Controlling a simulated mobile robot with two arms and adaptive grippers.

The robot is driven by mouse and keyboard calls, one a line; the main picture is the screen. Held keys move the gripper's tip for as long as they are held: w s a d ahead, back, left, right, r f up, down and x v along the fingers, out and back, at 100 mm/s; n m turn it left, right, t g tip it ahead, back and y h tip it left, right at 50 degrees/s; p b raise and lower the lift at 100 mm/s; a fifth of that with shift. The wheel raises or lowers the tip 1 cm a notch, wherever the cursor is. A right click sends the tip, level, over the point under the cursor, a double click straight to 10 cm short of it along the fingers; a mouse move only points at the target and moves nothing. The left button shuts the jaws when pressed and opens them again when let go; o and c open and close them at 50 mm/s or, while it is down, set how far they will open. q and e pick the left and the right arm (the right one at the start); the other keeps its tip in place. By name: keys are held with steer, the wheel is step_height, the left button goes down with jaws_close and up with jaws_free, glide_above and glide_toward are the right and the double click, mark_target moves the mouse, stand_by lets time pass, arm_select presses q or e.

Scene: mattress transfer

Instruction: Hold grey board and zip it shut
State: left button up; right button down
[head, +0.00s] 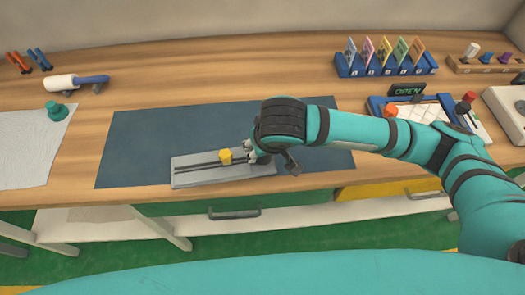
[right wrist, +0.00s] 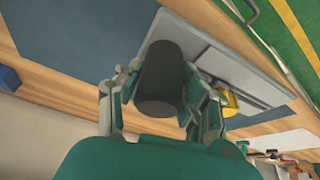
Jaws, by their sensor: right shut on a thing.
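The grey board (head: 195,178) lies flat on the dark blue mat, near the table's front edge. Dark zip lines run lengthwise along it. A yellow slider (head: 225,156) sits on these lines, right of the board's middle, and also shows in the right wrist view (right wrist: 229,102). My right gripper (head: 252,154) is at the board's right end. In the right wrist view its fingers (right wrist: 165,85) are shut on a dark cylinder (right wrist: 160,75) at the board. My left gripper is not in view.
The blue mat (head: 140,135) is otherwise clear. A white sheet (head: 25,150) with a green knob (head: 55,111) and a roller (head: 62,83) are at the left. A blue card rack (head: 385,68) and a tray (head: 385,105) stand at the right, behind my right arm.

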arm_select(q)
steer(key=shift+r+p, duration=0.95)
arm_select(e)
steer(key=w, duration=0.9)
steer(key=shift+w+d, duration=0.35)
steer(key=shift+w, duration=0.05)
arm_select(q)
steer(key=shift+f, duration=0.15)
arm_select(e)
steer(key=shift+f, duration=0.45)
arm_select(q)
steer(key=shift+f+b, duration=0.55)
steer(key=shift+b, duration=0.2)
arm_select(e)
steer(key=shift+f, duration=1.85)
